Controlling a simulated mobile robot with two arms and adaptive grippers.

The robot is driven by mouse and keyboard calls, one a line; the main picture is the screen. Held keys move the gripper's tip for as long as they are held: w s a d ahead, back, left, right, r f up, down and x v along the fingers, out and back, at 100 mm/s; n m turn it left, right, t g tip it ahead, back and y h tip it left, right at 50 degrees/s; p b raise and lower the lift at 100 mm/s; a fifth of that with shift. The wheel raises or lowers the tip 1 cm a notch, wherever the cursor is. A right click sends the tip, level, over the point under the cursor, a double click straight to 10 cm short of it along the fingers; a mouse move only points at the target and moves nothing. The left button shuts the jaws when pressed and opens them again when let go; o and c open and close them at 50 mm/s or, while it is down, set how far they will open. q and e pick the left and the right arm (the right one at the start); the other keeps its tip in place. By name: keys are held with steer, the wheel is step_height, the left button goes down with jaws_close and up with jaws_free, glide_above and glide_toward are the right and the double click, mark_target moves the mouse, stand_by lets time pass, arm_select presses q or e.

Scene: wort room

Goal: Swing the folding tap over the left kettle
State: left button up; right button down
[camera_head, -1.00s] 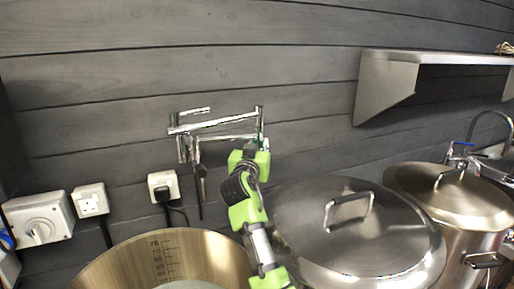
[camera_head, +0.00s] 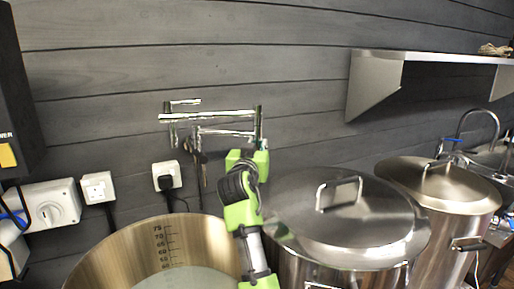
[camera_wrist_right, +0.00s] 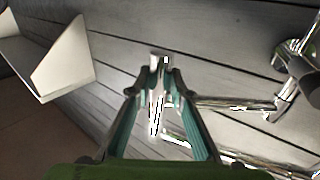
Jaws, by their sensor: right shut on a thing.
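The folding tap (camera_head: 208,117) is a chrome double-jointed pipe on the grey plank wall, folded with its arms roughly along the wall. In the right wrist view its vertical chrome tube (camera_wrist_right: 155,112) stands between my fingers. My right gripper (camera_head: 258,142) is at the right end of the tap and shut on it; its own body hides the fingertips in the head view. The wrist view shows the fingertips (camera_wrist_right: 160,72) close together around the tube. The left kettle (camera_head: 120,250) is open, with a volume scale inside, below and left of the gripper. My left gripper is not in view.
A lidded kettle (camera_head: 345,225) stands right of my arm, and another lidded kettle (camera_head: 440,190) stands farther right. A steel shelf (camera_head: 430,56) juts from the wall at upper right. Sockets (camera_head: 97,187) and a plug (camera_head: 166,176) sit on the wall at left.

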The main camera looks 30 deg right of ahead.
steer(key=c, duration=1.8)
jaws_free()
steer(key=shift+a+f, duration=0.1)
steer(key=shift+f, duration=0.15)
steer(key=shift+c, duration=0.2)
steer(key=shift+r, duration=0.1)
steer(key=v, duration=0.7)
steer(key=shift+s+a, duration=0.2)
steer(key=shift+s, duration=0.05)
